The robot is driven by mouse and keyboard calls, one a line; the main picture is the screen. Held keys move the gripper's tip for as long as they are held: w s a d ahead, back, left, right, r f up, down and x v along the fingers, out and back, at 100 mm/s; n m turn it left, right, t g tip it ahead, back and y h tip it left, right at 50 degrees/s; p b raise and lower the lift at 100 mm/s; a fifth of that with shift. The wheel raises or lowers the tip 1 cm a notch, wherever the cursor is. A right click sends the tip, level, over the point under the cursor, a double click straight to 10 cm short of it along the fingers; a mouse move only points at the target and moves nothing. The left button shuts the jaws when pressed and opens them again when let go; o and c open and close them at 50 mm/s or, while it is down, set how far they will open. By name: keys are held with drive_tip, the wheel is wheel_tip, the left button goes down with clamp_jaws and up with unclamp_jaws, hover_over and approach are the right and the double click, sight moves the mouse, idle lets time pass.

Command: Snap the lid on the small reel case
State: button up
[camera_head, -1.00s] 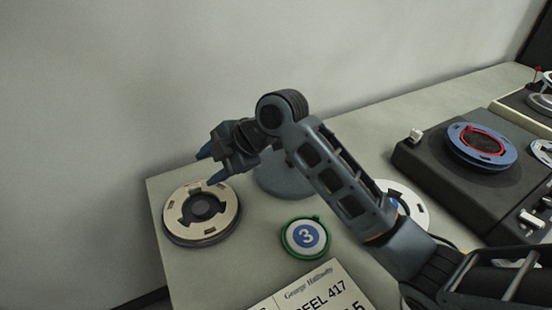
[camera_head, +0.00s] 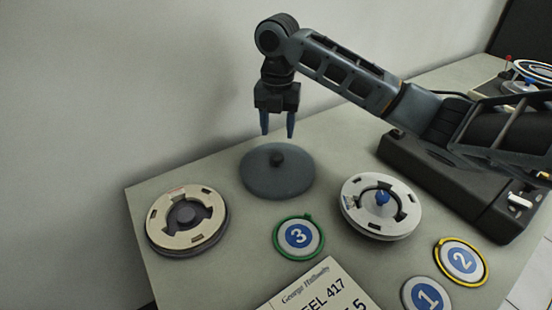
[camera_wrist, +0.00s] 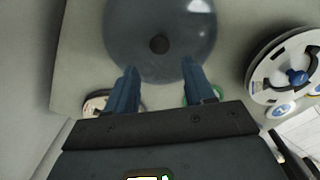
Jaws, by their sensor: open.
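A round blue-grey disc with a dark centre knob, which looks like the lid (camera_head: 258,183), lies flat on the table; it also fills the top of the wrist view (camera_wrist: 187,25). My gripper (camera_head: 278,134) points down above it, open and empty. In the wrist view its blue fingers (camera_wrist: 158,72) are apart, with the knob just beyond the gap. A cream reel (camera_head: 159,218) with a dark hub sits in a shallow dark round base at left. A white reel (camera_head: 353,193) with a blue hub lies at right. I cannot tell for sure which is the small case.
Round labels numbered 3 (camera_head: 299,237), 2 (camera_head: 462,260) and 1 (camera_head: 427,296) lie nearer me. A printed card (camera_head: 318,290) lies at the front. A dark machine (camera_head: 470,193) stands at right under my arm. A pale wall (camera_head: 110,90) rises behind the table.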

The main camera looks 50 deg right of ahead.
sight(277, 157)
drive_tip(key=shift+f+b, duration=2.85)
drive_tip(key=shift+f, duration=1.75)
drive_tip(key=shift+c, duration=0.3)
drive_tip(key=c, duration=0.7)
drive_tip(key=shift+r+p, duration=2.8)
drive_tip(key=shift+r, duration=0.8)
drive_tip(key=shift+c, duration=0.3)
drive_tip(key=shift+w+a, duration=0.1)
